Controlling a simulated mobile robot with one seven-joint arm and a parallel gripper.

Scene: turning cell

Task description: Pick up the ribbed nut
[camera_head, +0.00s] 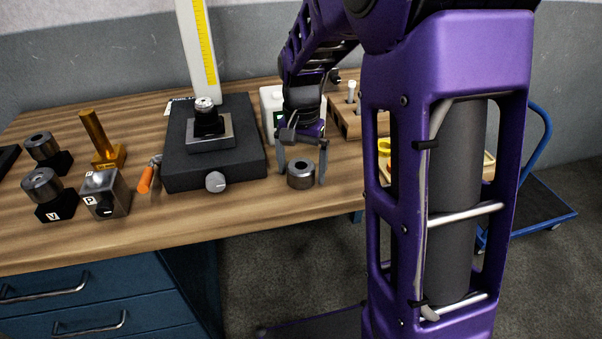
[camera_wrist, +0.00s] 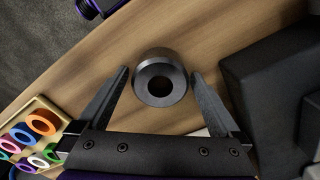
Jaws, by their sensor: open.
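A thick dark-grey metal ring with a round hole, the likely ribbed nut (camera_head: 301,181), stands on the wooden bench near its front edge. Ribs on it cannot be made out. It also shows in the wrist view (camera_wrist: 161,57), hole facing the camera. My gripper (camera_head: 302,176) is open, with one finger on each side of the ring. In the wrist view my gripper (camera_wrist: 160,75) has its fingertips beside the ring, with a small gap at the right finger; the left finger is close to its side. The ring rests on the wood and is not gripped.
A dark block stand (camera_head: 185,163) with a knob is left of my gripper. Further left are an orange-handled tool (camera_head: 146,180), a metal block (camera_head: 108,198), a brass piece (camera_head: 97,137) and ringed holders (camera_head: 57,207). A tray of coloured rings (camera_wrist: 48,103) lies left in the wrist view.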

